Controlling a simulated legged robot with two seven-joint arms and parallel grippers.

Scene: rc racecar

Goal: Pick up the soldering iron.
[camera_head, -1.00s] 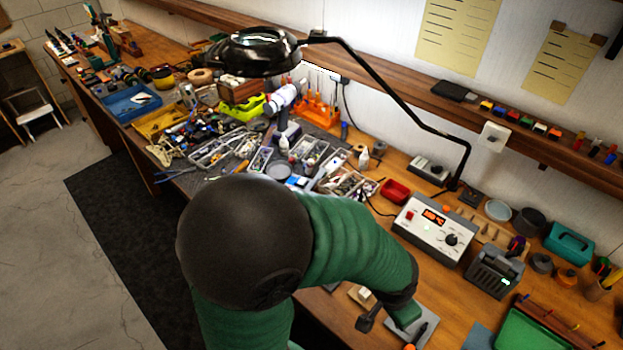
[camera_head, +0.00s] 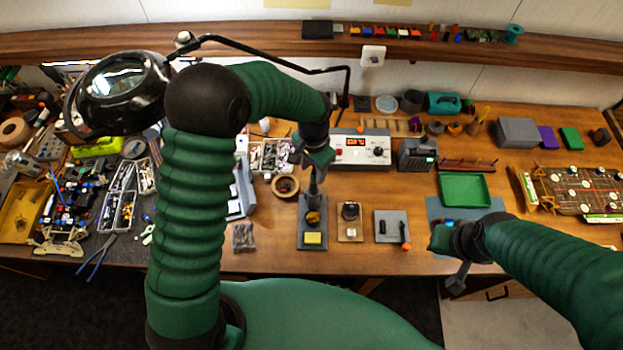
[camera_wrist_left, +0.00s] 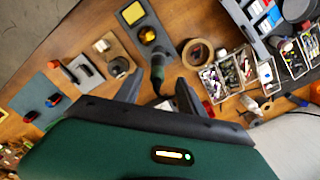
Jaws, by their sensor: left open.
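The soldering iron (camera_wrist_left: 157,70) has a dark greenish handle. In the left wrist view it stands between the two fingers of my left gripper (camera_wrist_left: 157,90), which are apart with a gap on both sides. Its tip end is by the grey stand (camera_wrist_left: 131,14) with a yellow sponge. In the head view the stand (camera_head: 313,240) is at the bench front, and the iron (camera_head: 313,187) rises from it, partly hidden by my left gripper (camera_head: 312,160).
The soldering station (camera_head: 361,148) is behind. The magnifier lamp (camera_head: 120,92) overhangs the left bench.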

